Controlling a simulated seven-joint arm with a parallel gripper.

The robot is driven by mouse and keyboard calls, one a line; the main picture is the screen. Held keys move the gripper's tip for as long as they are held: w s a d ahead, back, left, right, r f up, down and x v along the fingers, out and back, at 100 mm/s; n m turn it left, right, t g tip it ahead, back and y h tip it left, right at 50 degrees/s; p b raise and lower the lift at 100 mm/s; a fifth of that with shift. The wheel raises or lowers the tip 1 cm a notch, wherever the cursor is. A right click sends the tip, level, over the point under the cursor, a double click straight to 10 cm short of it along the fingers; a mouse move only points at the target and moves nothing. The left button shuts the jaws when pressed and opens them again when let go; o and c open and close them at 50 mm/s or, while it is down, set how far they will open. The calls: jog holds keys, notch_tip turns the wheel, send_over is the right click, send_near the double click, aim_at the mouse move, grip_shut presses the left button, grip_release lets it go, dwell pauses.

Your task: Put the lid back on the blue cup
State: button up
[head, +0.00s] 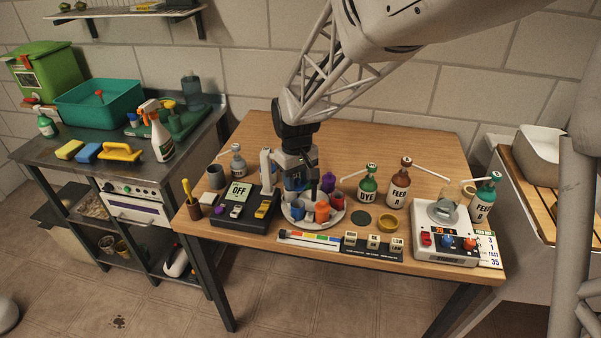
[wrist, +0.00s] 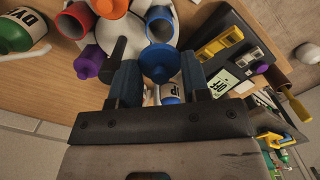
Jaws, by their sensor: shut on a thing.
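My gripper (head: 297,180) points down over the round white tray (head: 286,215) on the wooden table. In the wrist view its two fingers (wrist: 158,72) are shut on a blue lid (wrist: 160,60), a round disc with a narrower part running back between the fingers. The blue cup (wrist: 160,24) stands open on the tray, its blue rim and brownish inside showing. The lid appears just beside the cup in that view, not over its opening. In the head view the blue cup (head: 297,211) shows below the gripper. The gap between lid and cup cannot be judged.
An orange cup (head: 322,213), a red cup (head: 337,200) and a purple piece (head: 328,182) crowd the tray's right side. A black device reading OFF (head: 238,191) stands close at left. Dye (head: 368,185) and feed bottles (head: 398,183) stand at right. The back of the table is clear.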

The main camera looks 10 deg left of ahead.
aim_at(297, 185)
jog(key=shift+f, duration=3.05)
jog(key=shift+f, duration=0.15)
jog(key=shift+c, duration=0.4)
dwell(0.4)
jog(key=o, duration=1.4)
jog(key=shift+o, duration=0.2)
jog(key=shift+w+r, duration=0.1)
jog(key=shift+r, duration=1.6)
jog(key=shift+o, duration=0.4)
jog(key=shift+r, duration=1.8)
